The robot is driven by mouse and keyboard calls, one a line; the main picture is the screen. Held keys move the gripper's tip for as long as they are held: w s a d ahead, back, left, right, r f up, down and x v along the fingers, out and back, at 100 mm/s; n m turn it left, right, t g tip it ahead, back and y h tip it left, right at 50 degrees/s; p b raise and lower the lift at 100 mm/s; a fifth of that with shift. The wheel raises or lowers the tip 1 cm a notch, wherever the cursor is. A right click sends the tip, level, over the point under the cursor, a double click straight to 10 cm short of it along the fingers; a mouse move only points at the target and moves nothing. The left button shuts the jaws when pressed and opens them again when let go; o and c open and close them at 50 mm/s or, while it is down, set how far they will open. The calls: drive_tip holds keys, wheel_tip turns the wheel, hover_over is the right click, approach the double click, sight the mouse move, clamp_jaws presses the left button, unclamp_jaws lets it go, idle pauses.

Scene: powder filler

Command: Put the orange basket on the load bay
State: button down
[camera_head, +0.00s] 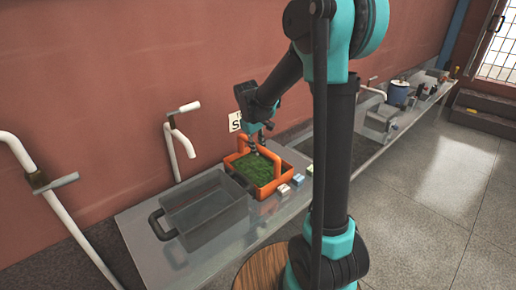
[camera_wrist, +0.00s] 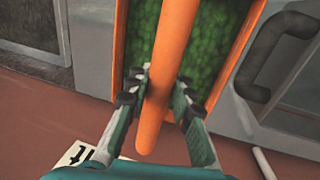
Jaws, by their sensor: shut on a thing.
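The orange basket (camera_head: 281,186) is filled with green leafy-looking stuff and has an upright orange handle. In the head view it is at the metal counter, just right of a grey bin; I cannot tell whether it rests on the surface or hangs slightly above it. My gripper (camera_head: 256,143) reaches down to the top of its handle. In the wrist view the orange handle (camera_wrist: 156,108) runs between the two fingers of my gripper (camera_wrist: 163,82), which is shut on it. Nothing in view is clearly marked as the load bay.
A grey bin (camera_head: 213,219) with handles stands on the metal counter (camera_head: 148,251), close beside the basket. Small pale blocks (camera_head: 291,184) lie at the counter's front edge. White pipes (camera_head: 183,143) rise by the red wall. A white sign (camera_head: 235,122) is behind my gripper.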

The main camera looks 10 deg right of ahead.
drive_tip(key=c, duration=1.3)
unclamp_jaws()
drive_tip(key=r, duration=0.3)
drive_tip(key=s+a+r, duration=0.1)
drive_tip(key=r, duration=0.7)
drive_tip(key=shift+s+a, duration=0.15)
drive_tip(key=shift+a, duration=0.25)
drive_tip(key=shift+o, duration=0.5)
drive_tip(key=r, duration=0.2)
drive_tip(key=a+r, duration=0.1)
drive_tip(key=r, duration=0.2)
drive_tip(key=shift+s+a+r, duration=0.1)
drive_tip(key=shift+s+r, duration=0.1)
drive_tip(key=shift+r, duration=0.15)
drive_tip(key=d+f, duration=0.1)
drive_tip(key=f, duration=0.4)
drive_tip(key=w+d+f, duration=0.1)
drive_tip(key=f, duration=0.5)
drive_tip(key=d+f, duration=0.1)
drive_tip(key=f, duration=0.4)
drive_tip(key=shift+w+f, duration=0.35)
drive_tip(key=shift+f, duration=0.05)
